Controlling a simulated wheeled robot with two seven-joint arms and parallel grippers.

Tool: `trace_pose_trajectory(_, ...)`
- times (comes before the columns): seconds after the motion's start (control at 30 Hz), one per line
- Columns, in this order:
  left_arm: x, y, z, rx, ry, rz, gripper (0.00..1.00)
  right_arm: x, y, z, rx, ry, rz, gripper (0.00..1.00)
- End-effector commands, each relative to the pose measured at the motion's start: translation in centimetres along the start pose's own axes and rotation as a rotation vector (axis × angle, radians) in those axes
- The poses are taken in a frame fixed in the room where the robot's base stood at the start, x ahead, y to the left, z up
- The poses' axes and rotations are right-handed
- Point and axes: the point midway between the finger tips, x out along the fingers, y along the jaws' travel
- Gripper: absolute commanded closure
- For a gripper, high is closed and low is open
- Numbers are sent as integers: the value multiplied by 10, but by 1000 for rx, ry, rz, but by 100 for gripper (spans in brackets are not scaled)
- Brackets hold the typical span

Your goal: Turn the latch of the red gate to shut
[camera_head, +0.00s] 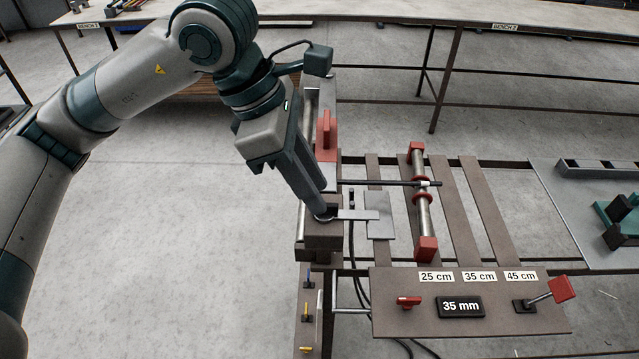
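My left gripper (322,214) reaches down from the upper left. Its fingertips are at the top of a dark block (322,236) on the left side of the machine, by a flat metal bar (358,214). I cannot tell whether the fingers are open or shut, or whether they touch anything. An upright red piece (326,135) stands just behind the gripper. A metal bar with red end brackets (422,215) stands to the right. I cannot tell which red part is the gate, and I cannot make out its latch clearly. My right gripper is not in view.
A thin dark rod (385,183) crosses the slatted frame. The front panel (480,322) carries a small red handle (408,302), a 35 mm display (461,307) and a red-ended lever (562,289). A grey table (560,205) stands at right. The floor at left is clear.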

Motion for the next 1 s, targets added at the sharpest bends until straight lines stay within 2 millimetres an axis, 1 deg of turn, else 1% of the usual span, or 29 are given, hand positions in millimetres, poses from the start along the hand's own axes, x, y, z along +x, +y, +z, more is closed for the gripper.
trace_pose_trajectory(0.03, 4, 0, 1, 0, 0, -2, 73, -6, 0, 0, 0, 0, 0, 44)
trace_pose_trajectory(0.1, 13, 0, 1, 0, 1, -2, 73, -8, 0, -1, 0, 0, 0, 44)
trace_pose_trajectory(0.23, 23, 0, 1, 1, 0, -1, 73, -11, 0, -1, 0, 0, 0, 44)
trace_pose_trajectory(0.37, 28, 0, 0, 1, 0, 0, 73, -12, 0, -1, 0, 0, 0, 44)
trace_pose_trajectory(0.6, 28, 0, 0, 1, 0, 1, 73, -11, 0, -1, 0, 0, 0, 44)
trace_pose_trajectory(0.63, 28, 0, 0, 1, 0, 1, 76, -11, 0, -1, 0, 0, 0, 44)
trace_pose_trajectory(0.73, 28, 0, 0, 1, 0, 1, 100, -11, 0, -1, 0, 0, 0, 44)
trace_pose_trajectory(1.0, 28, 0, 0, 1, 0, 1, 100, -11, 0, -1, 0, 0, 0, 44)
